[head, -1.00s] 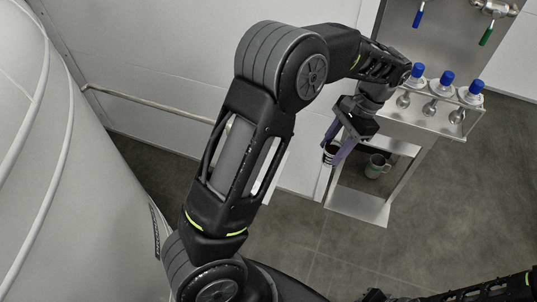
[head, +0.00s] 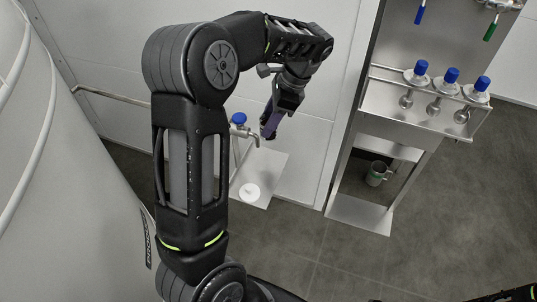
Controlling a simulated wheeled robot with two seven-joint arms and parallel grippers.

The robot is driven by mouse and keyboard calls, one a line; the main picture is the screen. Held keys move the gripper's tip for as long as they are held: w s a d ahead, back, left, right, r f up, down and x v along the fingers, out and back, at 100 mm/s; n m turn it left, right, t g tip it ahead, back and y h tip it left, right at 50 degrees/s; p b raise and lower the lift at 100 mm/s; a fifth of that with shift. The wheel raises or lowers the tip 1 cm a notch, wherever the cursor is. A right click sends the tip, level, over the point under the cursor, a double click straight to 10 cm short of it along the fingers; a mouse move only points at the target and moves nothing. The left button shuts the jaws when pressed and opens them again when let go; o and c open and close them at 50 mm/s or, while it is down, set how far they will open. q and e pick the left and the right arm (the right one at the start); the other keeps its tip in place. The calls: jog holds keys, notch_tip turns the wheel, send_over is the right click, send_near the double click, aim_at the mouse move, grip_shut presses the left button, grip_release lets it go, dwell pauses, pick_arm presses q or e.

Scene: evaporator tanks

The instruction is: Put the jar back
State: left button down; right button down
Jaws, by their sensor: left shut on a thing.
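My left gripper (head: 268,131), with purple fingers, hangs from the arm in the upper middle of the head view. It is shut on the jar, but its fingers hide the jar almost fully at this angle. It is next to a small tap with a blue top (head: 238,118), above a pale shelf (head: 270,172) by the wall. I cannot tell if the jar touches anything. My right gripper is not in view.
A white round disc (head: 249,192) lies on the pale shelf. A large white tank (head: 70,180) fills the left.

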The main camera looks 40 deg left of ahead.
pick_arm(q)
notch_tip(320, 180, down, 6)
jog(key=shift+r, duration=0.1)
jog(key=shift+f+p, duration=0.5)
jog(key=shift+f, duration=1.45)
jog(key=c, duration=0.8)
grip_release()
jog(key=shift+f, duration=0.1)
jog(key=v, duration=1.2)
jog(key=shift+d, duration=0.1)
